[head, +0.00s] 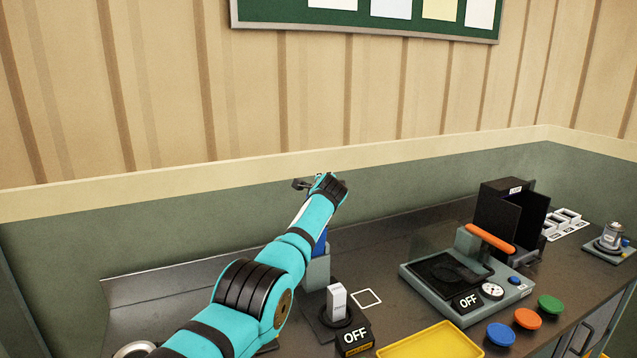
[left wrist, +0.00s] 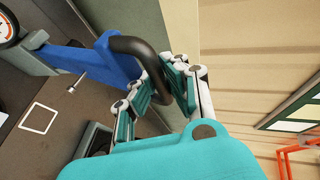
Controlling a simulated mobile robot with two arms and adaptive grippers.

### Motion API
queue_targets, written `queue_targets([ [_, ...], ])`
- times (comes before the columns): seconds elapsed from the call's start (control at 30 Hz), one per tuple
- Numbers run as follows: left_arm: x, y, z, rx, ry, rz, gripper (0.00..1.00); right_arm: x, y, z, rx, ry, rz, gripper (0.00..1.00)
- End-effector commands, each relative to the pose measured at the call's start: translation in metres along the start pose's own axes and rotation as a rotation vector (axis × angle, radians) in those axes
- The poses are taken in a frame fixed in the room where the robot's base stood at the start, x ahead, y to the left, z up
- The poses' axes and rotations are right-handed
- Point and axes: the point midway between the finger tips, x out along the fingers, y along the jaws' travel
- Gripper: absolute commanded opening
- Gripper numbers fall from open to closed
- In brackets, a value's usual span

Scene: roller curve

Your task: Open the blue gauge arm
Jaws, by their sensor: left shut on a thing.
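The blue gauge arm (left wrist: 90,64) shows in the left wrist view, with a curved black handle (left wrist: 128,43) at its end. A round dial is partly cut off at the upper left. In the head view only a small part of the blue arm (head: 321,241) shows behind my left arm, above a grey base (head: 316,270). My left gripper (left wrist: 166,84) is shut on the black handle. It also shows in the head view (head: 309,184), high above the bench near the back wall. My right gripper is not in view.
A grey fixture with an orange handle (head: 491,238) stands right of my left arm. A black box (head: 510,218) stands behind. The back wall is close.

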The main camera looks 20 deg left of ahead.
Motion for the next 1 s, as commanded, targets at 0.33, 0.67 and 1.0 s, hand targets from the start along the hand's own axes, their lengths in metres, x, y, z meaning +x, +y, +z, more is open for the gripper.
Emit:
queue_targets([
  [0.33, -0.0034, -0.0081, -0.0055, -0.009, 0.005, 0.006, 0.00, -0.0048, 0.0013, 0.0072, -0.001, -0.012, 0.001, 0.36],
  [0.67, -0.0036, -0.0082, -0.0058, -0.009, 0.005, 0.006, 0.27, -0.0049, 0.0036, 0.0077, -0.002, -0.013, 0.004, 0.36],
  [1.0, -0.0024, -0.0028, -0.0045, -0.009, 0.002, 0.014, 0.36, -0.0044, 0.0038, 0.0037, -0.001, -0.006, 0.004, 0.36],
])
